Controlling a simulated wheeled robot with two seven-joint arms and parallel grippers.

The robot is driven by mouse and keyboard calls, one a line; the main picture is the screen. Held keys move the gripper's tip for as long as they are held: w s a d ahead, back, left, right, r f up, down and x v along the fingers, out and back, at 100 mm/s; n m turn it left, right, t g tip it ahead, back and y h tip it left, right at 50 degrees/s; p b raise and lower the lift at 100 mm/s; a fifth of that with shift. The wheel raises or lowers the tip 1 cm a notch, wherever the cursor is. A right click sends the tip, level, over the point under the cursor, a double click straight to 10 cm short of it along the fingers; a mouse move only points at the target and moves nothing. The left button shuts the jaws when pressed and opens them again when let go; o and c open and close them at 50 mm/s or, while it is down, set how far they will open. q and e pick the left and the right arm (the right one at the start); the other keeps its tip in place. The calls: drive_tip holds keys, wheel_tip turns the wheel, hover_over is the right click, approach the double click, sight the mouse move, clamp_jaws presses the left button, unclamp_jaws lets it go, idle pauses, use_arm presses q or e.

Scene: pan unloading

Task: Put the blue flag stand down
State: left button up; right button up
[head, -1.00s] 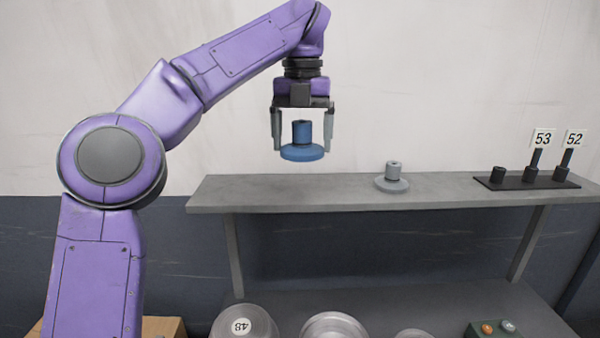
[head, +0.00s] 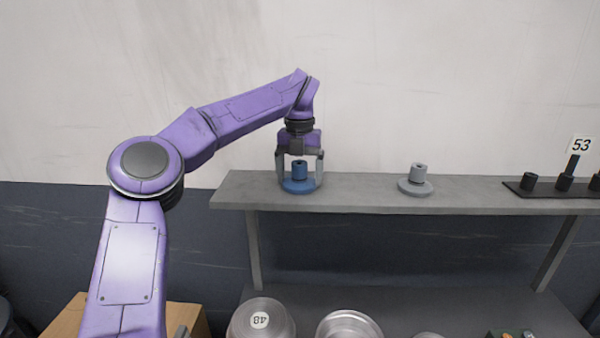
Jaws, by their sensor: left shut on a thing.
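The blue flag stand (head: 299,186) has a round base and a short upright post. It is upright at the left part of the grey shelf (head: 350,196), with its base at the shelf top. Whether it bears fully on the shelf is hard to tell. My left gripper (head: 300,180) points down over it, one finger on each side, shut on the stand. My right gripper is not in view.
A grey flag stand (head: 416,182) stands on the shelf to the right. A black rack (head: 548,190) with dark posts and a 53 tag (head: 581,145) is at the right end. Shelf between the two stands is clear. Round metal pans (head: 262,320) sit below.

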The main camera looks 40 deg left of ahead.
use_arm(q)
drive_tip(key=shift+d, duration=0.1)
drive_tip(key=o, duration=0.9)
drive_tip(key=shift+d, duration=0.1)
drive_tip(key=shift+r, duration=0.3)
wheel_tip(320, 180, up, 12)
drive_tip(key=p, duration=0.3)
drive_tip(key=shift+f, duration=0.2)
